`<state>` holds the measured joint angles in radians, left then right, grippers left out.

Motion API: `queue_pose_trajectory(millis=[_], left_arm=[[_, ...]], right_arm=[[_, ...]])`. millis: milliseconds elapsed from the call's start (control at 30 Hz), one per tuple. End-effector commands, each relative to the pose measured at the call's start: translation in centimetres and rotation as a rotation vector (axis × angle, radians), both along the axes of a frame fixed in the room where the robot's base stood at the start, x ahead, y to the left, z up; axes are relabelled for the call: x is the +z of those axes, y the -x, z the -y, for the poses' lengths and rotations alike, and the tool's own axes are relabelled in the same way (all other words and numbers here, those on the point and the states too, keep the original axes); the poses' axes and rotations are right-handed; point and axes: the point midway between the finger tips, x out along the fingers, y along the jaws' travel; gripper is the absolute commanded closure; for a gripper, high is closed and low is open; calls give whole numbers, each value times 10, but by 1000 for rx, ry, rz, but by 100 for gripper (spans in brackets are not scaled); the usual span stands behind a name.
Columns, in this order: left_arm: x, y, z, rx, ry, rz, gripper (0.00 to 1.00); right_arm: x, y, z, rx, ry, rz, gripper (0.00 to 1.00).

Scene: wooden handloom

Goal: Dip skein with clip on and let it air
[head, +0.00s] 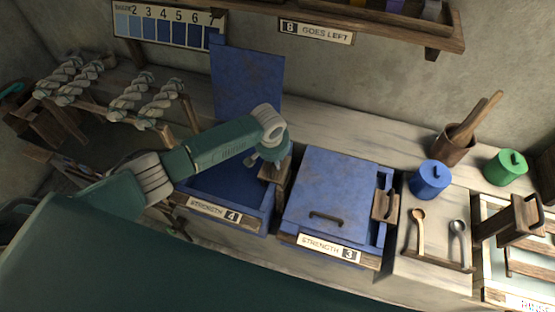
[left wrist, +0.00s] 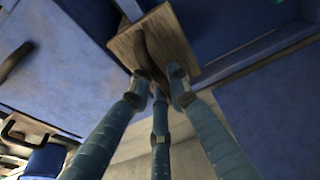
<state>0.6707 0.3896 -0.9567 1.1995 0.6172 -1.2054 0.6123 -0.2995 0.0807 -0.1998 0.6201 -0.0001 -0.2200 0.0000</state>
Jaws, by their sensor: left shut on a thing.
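Several pale twisted skeins (head: 128,97) hang on the wooden rack (head: 92,106) at the left in the head view. The blue vat labelled Strength 4 (head: 232,216) has its blue lid (head: 246,82) raised at the back. My left gripper (head: 272,163) is at the vat's right side, beside a small wooden block (head: 282,186). In the left wrist view, my left gripper's fingers (left wrist: 160,85) are shut on a dark handle (left wrist: 150,60) on that block (left wrist: 178,40). My forearm hides part of the vat's inside. I see no skein in the gripper. My right gripper is out of view.
The vat labelled Strength 3 (head: 331,185) is closed, with a wooden block (head: 385,207) at its right. Blue (head: 431,178) and green (head: 506,166) lidded pots, spoons (head: 418,228) and a rinse basin (head: 522,283) stand further right. A shelf (head: 360,22) overhangs the back.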

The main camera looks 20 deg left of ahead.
Motion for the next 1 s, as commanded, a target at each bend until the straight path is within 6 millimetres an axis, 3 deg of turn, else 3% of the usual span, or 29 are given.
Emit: queue_pose_trajectory(millis=[33,267,533,1000], left_arm=[[9,0,-11,10,-17,-5,100],[32,0,-11,11,-18,-3,100],[57,-1,-10,10,-17,-1,100],[102,-3,-9,11,-15,3,100]], right_arm=[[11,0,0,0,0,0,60],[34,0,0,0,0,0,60],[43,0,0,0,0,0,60],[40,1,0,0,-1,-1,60]])
